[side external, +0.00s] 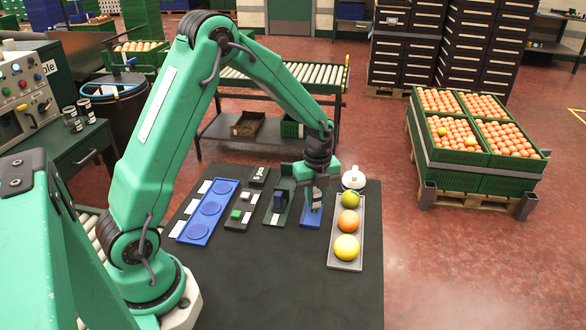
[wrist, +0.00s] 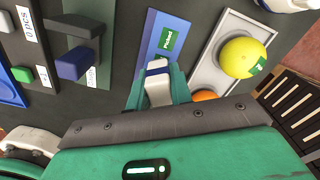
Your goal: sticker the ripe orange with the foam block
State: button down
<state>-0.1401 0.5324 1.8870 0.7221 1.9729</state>
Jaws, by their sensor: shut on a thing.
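My gripper (side external: 318,190) is shut on a white block with a dark blue band (wrist: 157,80), possibly the foam block. It is over or at the near part of a blue plate (wrist: 178,37), which bears a green label; contact is unclear. The plate also shows in the side view (side external: 311,216). Right of it, a grey tray (side external: 345,266) holds a row of three fruits. The orange one (side external: 348,222) is in the middle; in the wrist view (wrist: 204,95) my gripper mostly hides it. A yellow-green fruit (side external: 350,199) lies behind, with a green sticker in the wrist view (wrist: 243,58). A yellow one (side external: 346,247) lies in front.
A white rounded thing (side external: 353,178) stands behind the tray. Left of the plate is a dark stand with a blue block (side external: 280,199), then a pad with small blocks (side external: 236,214) and a blue tray with round recesses (side external: 185,236). The mat's front (side external: 290,290) is clear.

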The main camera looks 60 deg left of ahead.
jog(key=shift+f, duration=0.6)
dwell(1.7)
jog(key=shift+r, duration=3.6)
jog(key=w+d+r, duration=0.3)
jog(key=d+r, duration=0.1)
jog(key=d, duration=0.5)
jog(key=shift+w+d+r, duration=0.15)
jog(key=shift+w+d, duration=0.05)
jog(key=shift+d, duration=0.2)
jog(key=shift+f, duration=0.2)
jog(key=shift+f, duration=2.8)
jog(key=shift+f, duration=0.3)
